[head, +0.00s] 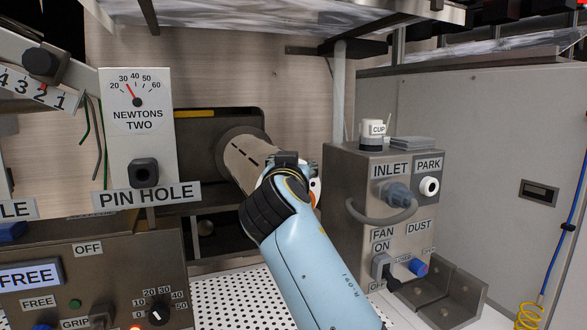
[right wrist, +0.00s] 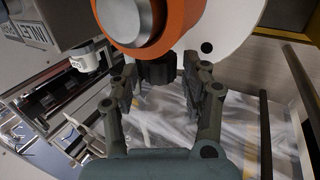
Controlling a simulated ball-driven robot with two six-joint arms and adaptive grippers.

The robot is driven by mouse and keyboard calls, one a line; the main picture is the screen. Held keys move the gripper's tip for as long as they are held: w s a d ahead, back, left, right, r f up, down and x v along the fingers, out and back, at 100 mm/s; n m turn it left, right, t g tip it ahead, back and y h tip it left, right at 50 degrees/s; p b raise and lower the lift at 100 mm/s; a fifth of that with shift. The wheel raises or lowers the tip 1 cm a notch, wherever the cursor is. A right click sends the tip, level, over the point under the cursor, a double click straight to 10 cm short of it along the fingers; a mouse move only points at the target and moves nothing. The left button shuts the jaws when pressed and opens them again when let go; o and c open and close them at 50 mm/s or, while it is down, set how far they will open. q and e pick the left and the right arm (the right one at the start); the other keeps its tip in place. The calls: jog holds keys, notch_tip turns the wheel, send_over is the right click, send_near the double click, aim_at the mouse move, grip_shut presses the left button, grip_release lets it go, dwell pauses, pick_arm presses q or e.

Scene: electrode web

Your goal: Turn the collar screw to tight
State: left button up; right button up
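In the right wrist view, a dark collar screw (right wrist: 157,72) sticks out from below an orange collar (right wrist: 185,18) with a grey round centre, in front of a white disc (right wrist: 222,35). My right gripper (right wrist: 160,80) is open, with one finger on each side of the screw. I cannot tell whether either fingertip touches it. In the head view my right gripper (head: 290,163) is at the outer end of a beige roll (head: 245,160). The gripper and arm hide most of the collar there; only a bit of orange and white shows. My left gripper is not in view.
A grey box (head: 345,180) with INLET and PARK labels stands close to the right of my arm, with a cup (head: 372,134) on top. A tension gauge panel (head: 137,120) stands left of the roll. A perforated white plate (head: 225,295) lies below.

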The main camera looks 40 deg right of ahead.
jog(key=shift+o, duration=0.3)
notch_tip(320, 180, up, 10)
jog(key=shift+f, duration=0.1)
dwell(0.3)
